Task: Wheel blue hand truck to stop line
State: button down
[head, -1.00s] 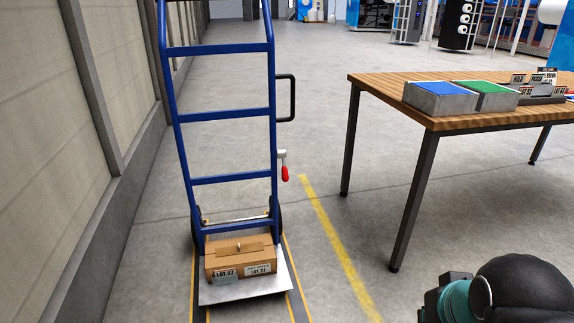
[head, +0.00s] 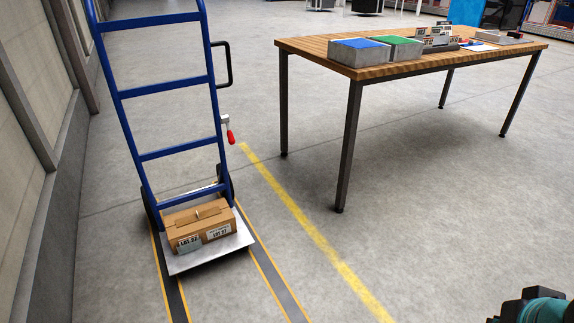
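The blue hand truck (head: 170,93) stands upright on the left in the head view. Its toe plate (head: 207,255) rests low over the floor and carries a cardboard box (head: 199,225) with white labels. A black side handle (head: 229,66) and a red-gripped lever (head: 229,132) stick out on its right side. Dark strips with yellow edges (head: 261,262) run under it toward me. A yellow floor line (head: 310,228) runs beside it; I cannot tell whether this is the stop line. Part of my arm shows at the lower right corner, apart from the truck; my gripper's fingers are not visible.
A wooden table (head: 400,70) with dark legs stands to the right, holding a blue-topped block (head: 359,50), a green-topped block (head: 393,46) and small signs. A wall (head: 32,150) runs close along the left. The floor between the yellow line and my arm is clear.

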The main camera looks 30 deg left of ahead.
aim_at(242, 239)
jog(key=z, duration=0.3)
jog(key=k, duration=0.45)
jog(key=z, duration=0.3)
jog(key=i, duration=1.55)
jog(key=u, duration=1.35)
jog(key=i, duration=0.9)
jog(key=u, duration=1.4)
jog(key=i, duration=0.25)
jog(key=u, duration=0.2)
jog(key=k, duration=0.6)
jog(key=z, duration=0.2)
jog(key=i, duration=1.2)
jog(key=u, duration=0.3)
